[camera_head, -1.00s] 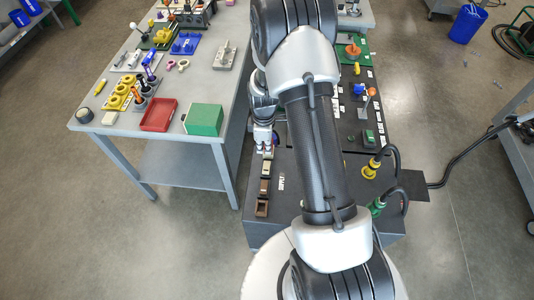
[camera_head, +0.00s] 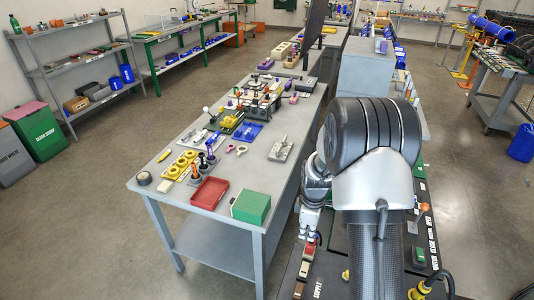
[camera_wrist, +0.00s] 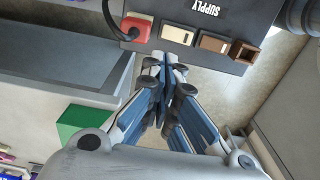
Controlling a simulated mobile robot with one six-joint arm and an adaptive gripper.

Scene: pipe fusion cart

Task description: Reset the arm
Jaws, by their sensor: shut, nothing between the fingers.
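My arm rises from the bottom right of the head view and bends over the dark cart panel (camera_head: 333,262). My gripper (camera_head: 307,240) hangs down on the arm's left side, between the grey table and the panel. In the wrist view my gripper (camera_wrist: 165,62) has its fingers together with nothing between them. Its tips appear near the edge of the panel marked SUPPLY (camera_wrist: 230,12). A red block (camera_wrist: 136,28) with a dark cable, a cream switch (camera_wrist: 178,36) and a brown switch (camera_wrist: 213,43) lie along that edge. My arm hides much of the panel.
The grey table (camera_head: 225,195) left of my arm holds a red tray (camera_head: 210,192), a green box (camera_head: 251,207), yellow rings and tools. A grey cabinet (camera_head: 366,70) stands behind my arm. A shelf (camera_head: 75,70) and green bin (camera_head: 38,130) are at far left. Open floor lies between.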

